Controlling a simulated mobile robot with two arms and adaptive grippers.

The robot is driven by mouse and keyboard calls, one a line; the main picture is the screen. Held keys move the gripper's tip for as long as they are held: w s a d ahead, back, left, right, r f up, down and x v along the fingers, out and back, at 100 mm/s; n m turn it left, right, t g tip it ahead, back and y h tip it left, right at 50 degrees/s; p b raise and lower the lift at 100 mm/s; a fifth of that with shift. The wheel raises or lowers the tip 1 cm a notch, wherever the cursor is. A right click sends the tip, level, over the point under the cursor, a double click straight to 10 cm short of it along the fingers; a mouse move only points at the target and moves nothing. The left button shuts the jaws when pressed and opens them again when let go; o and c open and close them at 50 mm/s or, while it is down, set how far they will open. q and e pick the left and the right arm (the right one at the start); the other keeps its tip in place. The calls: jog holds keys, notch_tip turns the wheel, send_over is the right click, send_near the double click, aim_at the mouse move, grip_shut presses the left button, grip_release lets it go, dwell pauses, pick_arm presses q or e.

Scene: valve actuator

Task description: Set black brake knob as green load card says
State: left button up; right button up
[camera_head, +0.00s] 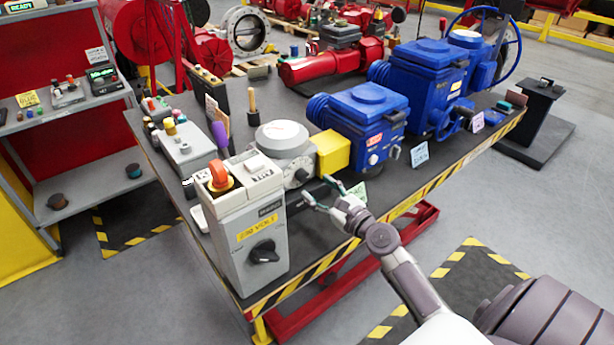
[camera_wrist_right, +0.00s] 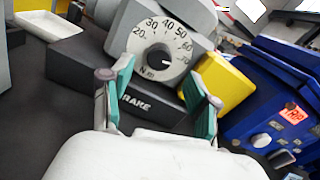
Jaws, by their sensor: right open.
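The brake unit (camera_head: 287,148) is a grey housing on a black base in the middle of the table's near half. In the right wrist view its round dial (camera_wrist_right: 150,38) carries numbers from 20 to 70. The black brake knob (camera_wrist_right: 158,57) is at the dial's centre; its exact pointer setting is hard to read. The green load card (camera_head: 357,193) stands at the table edge behind my right gripper, its writing too small to read. My right gripper (camera_head: 318,191) is open and empty in front of the brake unit; its teal-padded fingers (camera_wrist_right: 162,88) are apart, short of the dial. My left gripper is out of view.
A grey 230 volt box (camera_head: 238,222) with a black switch stands left of the brake. A yellow block (camera_head: 332,152) and blue actuators (camera_head: 372,115) stand to the right. Small cards line the striped table edge (camera_head: 440,175). Grey control boxes (camera_head: 186,150) sit behind.

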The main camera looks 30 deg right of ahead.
aim_at(306, 179)
jog(key=w, duration=0.5)
jog(key=shift+w+a, duration=0.15)
jog(key=shift+a, duration=0.1)
grip_shut()
